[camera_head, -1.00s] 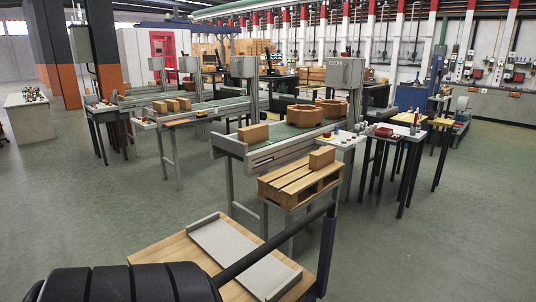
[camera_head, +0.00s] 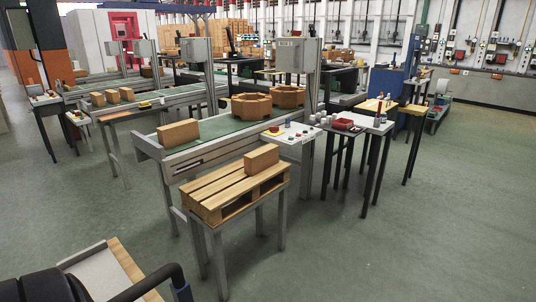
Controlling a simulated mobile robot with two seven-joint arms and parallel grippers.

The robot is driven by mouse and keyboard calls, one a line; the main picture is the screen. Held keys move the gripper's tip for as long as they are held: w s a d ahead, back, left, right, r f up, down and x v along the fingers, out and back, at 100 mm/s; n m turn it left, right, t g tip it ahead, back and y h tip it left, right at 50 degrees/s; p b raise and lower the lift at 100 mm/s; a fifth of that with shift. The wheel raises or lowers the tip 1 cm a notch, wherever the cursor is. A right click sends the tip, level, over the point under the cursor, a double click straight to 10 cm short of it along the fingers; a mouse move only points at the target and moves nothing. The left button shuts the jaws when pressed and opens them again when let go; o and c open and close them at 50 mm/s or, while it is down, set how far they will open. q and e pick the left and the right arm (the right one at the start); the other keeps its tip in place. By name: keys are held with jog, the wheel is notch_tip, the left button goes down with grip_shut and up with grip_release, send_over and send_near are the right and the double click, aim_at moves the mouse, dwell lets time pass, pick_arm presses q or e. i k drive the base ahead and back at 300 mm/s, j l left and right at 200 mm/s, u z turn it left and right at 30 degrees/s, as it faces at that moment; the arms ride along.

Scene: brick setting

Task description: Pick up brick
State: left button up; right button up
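A tan brick (camera_head: 262,157) lies on the right part of a wooden pallet (camera_head: 225,193), which rests on a grey-legged stand. Another tan brick (camera_head: 178,133) sits at the near end of the green conveyor (camera_head: 205,134) behind the pallet.
Two hexagonal brick-coloured pieces (camera_head: 252,106) lie farther along the conveyor. A white control panel (camera_head: 291,135) and dark-legged tables (camera_head: 352,125) stand right of the pallet. A tray table (camera_head: 95,273) is at lower left. Green floor (camera_head: 400,240) is clear at front right.

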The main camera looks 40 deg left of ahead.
aim_at(256, 162)
jog(key=i+u, duration=0.25)
jog(key=i, duration=0.25)
jog(key=i+u, duration=0.3)
jog(key=i, duration=0.2)
jog(key=i+l+u, duration=0.25)
jog(key=i, duration=0.2)
jog(key=i+j+u, duration=0.25)
jog(key=i+u, duration=0.7)
jog(key=i+l+u, duration=0.1)
jog(key=i+u, duration=0.35)
jog(key=i, duration=0.15)
